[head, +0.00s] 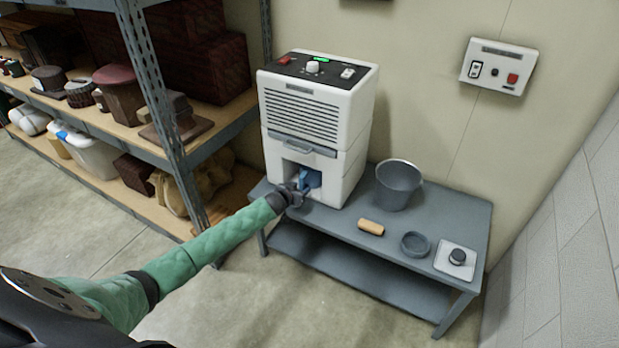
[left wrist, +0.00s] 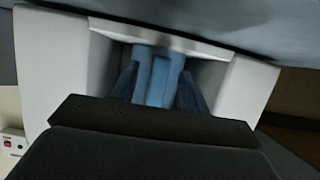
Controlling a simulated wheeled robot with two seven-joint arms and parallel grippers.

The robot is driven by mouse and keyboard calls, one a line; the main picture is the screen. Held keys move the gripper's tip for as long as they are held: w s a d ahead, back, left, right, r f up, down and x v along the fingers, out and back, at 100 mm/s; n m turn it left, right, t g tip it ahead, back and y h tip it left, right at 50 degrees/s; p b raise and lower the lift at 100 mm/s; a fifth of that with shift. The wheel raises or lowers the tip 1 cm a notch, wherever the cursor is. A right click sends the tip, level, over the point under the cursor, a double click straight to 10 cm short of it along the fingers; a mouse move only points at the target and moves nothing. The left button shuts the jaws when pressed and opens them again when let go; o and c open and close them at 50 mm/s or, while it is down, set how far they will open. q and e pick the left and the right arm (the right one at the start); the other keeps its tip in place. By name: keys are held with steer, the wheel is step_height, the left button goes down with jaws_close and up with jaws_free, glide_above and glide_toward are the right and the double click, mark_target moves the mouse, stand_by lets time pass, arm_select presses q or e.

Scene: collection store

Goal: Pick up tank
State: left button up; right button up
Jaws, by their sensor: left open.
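The tank is a blue piece (head: 311,180) inside the opening low in the front of a white dehumidifier (head: 316,120). In the left wrist view the tank (left wrist: 158,78) shows a raised blue middle part. My left gripper (head: 300,190) is at the mouth of the opening, right in front of the tank. In the left wrist view its two fingers (left wrist: 158,88) stand apart, one on each side of the blue middle part. I cannot tell whether they touch it. Much of the tank is hidden by the housing and my gripper. My right gripper is not in view.
The dehumidifier stands on a grey bench (head: 330,217). To its right are a grey bucket (head: 397,187), a tan cylinder (head: 371,228), a grey round dish (head: 415,244) and a white plate with a dark knob (head: 457,259). Loaded shelving (head: 160,120) stands close on the left.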

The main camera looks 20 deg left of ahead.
arm_select(q)
steer(key=shift+x, duration=0.95)
steer(key=shift+c, duration=0.3)
jaws_close()
steer(key=shift+r, duration=0.15)
